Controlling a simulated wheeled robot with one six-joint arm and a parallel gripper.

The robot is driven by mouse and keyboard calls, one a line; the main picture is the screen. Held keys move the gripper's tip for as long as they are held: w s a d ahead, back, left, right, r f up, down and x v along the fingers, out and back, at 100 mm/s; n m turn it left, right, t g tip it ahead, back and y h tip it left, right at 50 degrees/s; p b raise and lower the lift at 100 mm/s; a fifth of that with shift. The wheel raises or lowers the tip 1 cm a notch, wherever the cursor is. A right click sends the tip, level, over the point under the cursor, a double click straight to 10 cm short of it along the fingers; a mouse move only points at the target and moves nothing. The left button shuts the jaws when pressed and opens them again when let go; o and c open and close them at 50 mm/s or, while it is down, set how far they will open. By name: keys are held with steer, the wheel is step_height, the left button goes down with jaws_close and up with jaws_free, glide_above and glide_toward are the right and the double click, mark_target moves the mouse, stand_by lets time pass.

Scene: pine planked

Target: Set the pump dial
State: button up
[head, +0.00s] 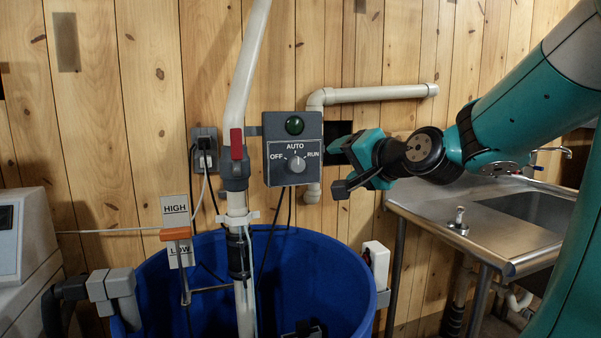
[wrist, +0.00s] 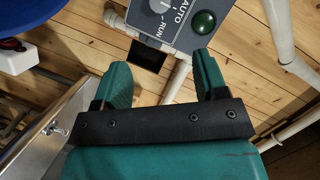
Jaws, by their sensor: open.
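The pump dial (head: 296,165) is a round light-grey knob on a dark grey control box (head: 277,179) marked OFF, AUTO and RUN. A green lamp (head: 294,125) sits above it. The knob's pointer is too small to read surely; it looks roughly upright, toward AUTO. My gripper (head: 342,168) is to the right of the box in the head view, its fingers open and empty, apart from the dial. In the wrist view my gripper (wrist: 162,68) has its fingers spread below the box, with the dial (wrist: 160,5) cut off at the top edge.
A blue barrel (head: 345,265) stands below the box. A white pipe with a red-handled valve (head: 236,143) runs close on the box's left. Another white pipe (head: 375,94) is above my gripper. A steel sink counter (head: 440,205) is at right.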

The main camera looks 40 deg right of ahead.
mark_target(298, 165)
steer(key=p+x, duration=0.2)
steer(key=x, duration=1.4)
steer(key=shift+w+f, duration=0.1)
steer(key=shift+w, duration=0.3)
steer(key=shift+c, duration=0.4)
steer(key=c, duration=0.8)
steer(key=shift+c, duration=0.2)
steer(key=shift+a+n, duration=0.1)
steer(key=shift+n, duration=0.2)
steer(key=n+g+h+b, duration=0.1)
steer(key=n+h, duration=0.1)
steer(key=n, duration=0.2)
steer(key=shift+a+b, duration=0.15)
steer(key=shift+b, duration=0.15)
steer(key=n+g+h+b, duration=0.1)
steer(key=n+h+b, duration=0.1)
steer(key=n, duration=0.2)
steer(key=shift+h, duration=0.3)
steer(key=shift+n, duration=0.3)
